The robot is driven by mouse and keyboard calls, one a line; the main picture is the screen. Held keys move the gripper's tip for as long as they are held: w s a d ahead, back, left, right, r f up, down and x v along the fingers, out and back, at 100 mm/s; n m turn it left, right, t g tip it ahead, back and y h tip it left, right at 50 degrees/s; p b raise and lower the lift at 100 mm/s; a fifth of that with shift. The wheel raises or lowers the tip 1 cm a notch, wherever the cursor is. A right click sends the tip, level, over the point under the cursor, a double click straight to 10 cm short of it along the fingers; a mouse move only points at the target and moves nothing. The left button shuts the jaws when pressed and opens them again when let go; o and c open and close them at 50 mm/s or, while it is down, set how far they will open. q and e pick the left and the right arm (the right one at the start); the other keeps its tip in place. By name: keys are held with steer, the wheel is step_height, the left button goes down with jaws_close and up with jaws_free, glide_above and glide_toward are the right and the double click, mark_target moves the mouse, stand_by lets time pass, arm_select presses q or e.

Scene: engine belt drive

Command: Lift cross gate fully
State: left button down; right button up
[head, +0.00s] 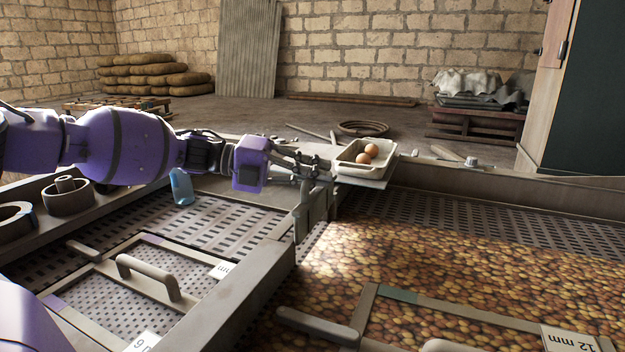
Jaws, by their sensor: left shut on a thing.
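A grey upright metal piece, which looks like the cross gate (312,214), stands at the far end of the divider between the two perforated beds. My left gripper (318,172) reaches in from the left and is shut at the top of this piece. The fingers hide the exact grip point. I cannot tell how far the gate is raised. My right gripper is not in view.
The right bed holds many small brown-yellow pieces (450,255) and a frame labelled 12 mm (470,322). The left bed has a handled screen frame (150,275). A tray (352,170) with two round brown things stands just behind the gripper. A blue object (181,188) is below my arm.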

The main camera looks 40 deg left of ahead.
arm_select(q)
steer(key=shift+r, duration=0.65)
steer(key=c, duration=2)
jaws_free()
steer(key=shift+w, duration=0.1)
steer(key=shift+c, duration=0.2)
steer(key=shift+f, duration=0.15)
steer(key=v, duration=1.2)
